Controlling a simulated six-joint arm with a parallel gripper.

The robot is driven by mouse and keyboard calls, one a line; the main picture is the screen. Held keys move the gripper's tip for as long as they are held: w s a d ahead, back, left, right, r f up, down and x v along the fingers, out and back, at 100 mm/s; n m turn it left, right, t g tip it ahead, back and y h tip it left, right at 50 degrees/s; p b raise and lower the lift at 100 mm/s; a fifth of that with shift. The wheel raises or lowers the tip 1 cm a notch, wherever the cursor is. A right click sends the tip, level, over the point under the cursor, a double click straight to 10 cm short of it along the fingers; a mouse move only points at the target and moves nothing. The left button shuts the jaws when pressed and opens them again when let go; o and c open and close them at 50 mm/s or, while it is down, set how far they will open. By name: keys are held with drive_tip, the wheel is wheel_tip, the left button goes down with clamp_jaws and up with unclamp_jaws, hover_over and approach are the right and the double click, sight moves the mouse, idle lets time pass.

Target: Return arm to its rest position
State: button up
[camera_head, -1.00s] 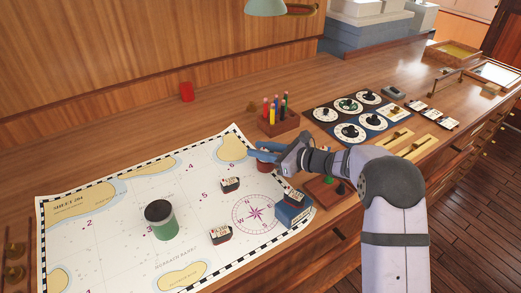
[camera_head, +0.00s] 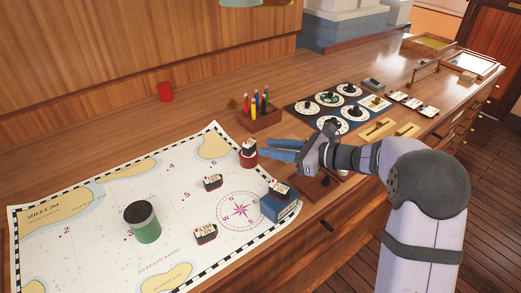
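My gripper (camera_head: 268,149) has blue fingers that point left over the wooden counter, beside the upper right edge of the chart. The two fingers look apart, with nothing visible between them. A round dark red holder (camera_head: 249,160) with a small white-labelled block (camera_head: 249,147) on top stands just left of the fingertips, apart from them. My arm reaches in from the lower right, bent at its grey elbow.
A chart (camera_head: 100,235) covers the left counter, with a green cylinder (camera_head: 147,228), labelled blocks (camera_head: 212,182) and a blue box (camera_head: 279,207) on it. A pen holder (camera_head: 261,119) stands behind my gripper. The dial panel (camera_head: 328,110) lies to the right.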

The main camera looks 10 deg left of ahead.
drive_tip(key=shift+s+d+r, duration=0.2)
drive_tip(key=shift+s+d, duration=0.05)
drive_tip(key=shift+d, duration=0.35)
